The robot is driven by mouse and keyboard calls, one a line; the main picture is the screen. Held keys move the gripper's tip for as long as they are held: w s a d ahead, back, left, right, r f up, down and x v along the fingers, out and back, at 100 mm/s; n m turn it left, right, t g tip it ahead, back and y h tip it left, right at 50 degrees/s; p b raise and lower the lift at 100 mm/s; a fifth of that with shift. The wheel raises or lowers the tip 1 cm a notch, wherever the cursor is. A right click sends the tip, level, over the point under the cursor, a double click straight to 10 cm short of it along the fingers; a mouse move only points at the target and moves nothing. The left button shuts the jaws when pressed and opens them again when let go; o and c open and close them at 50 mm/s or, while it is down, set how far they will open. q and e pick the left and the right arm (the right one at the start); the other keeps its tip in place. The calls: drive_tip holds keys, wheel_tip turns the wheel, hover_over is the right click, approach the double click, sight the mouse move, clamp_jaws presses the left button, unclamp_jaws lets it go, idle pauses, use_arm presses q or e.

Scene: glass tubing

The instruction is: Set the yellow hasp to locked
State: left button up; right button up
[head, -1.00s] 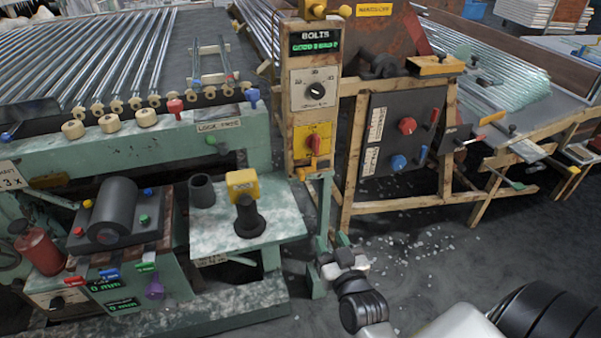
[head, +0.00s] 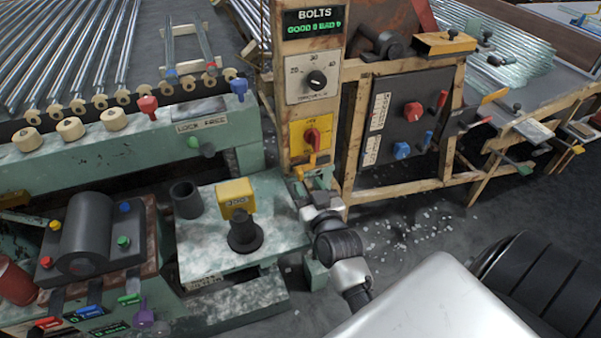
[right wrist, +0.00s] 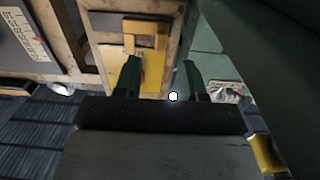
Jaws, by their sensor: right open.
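The yellow hasp (head: 313,160) is on the front of the wooden post, low down, just under the yellow plate with a red knob (head: 312,136). In the right wrist view the hasp (right wrist: 146,35) shows as an orange-yellow frame on a yellow plate, straight ahead of the fingers. My right gripper (head: 314,181) is just below and in front of the hasp. In the right wrist view its green fingers (right wrist: 159,70) are apart with nothing between them. They partly cover the yellow plate. My left gripper is not in view.
The post carries a BOLTS display (head: 314,20) and a dial (head: 316,79). A dark panel (head: 400,120) with red and blue knobs is to the right. Glass shards litter the floor.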

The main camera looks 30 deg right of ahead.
sight(302, 175)
drive_tip(key=x, duration=0.5)
drive_tip(key=shift+w, duration=0.15)
clamp_jaws()
